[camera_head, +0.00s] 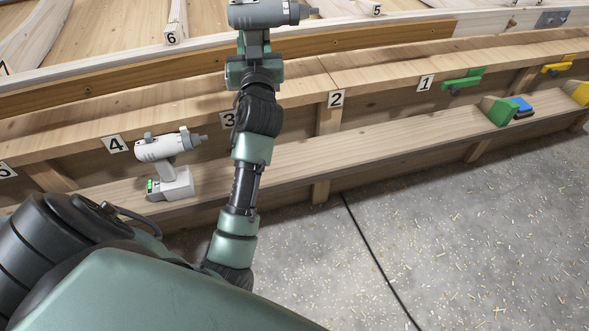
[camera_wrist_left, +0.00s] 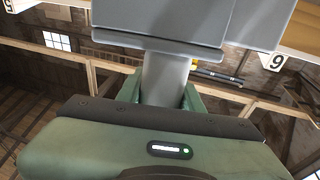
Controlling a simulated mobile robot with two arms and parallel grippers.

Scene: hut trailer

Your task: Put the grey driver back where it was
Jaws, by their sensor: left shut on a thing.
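My left gripper (camera_head: 254,58) is at the top of the head view, shut on the handle of a grey driver (camera_head: 262,14). The driver is held up in front of the upper wooden structure, its nose pointing right, its top cut off by the frame. In the left wrist view the driver's grey handle (camera_wrist_left: 165,78) stands between the green fingers, with its wide base nearest the camera. My right gripper is not in view.
The lower wooden shelf (camera_head: 290,165) has a bare stretch right of the second driver. Numbered labels such as 3 (camera_head: 228,119) and 2 (camera_head: 336,98) mark the upper ledge. A black cable (camera_head: 370,245) crosses the floor.

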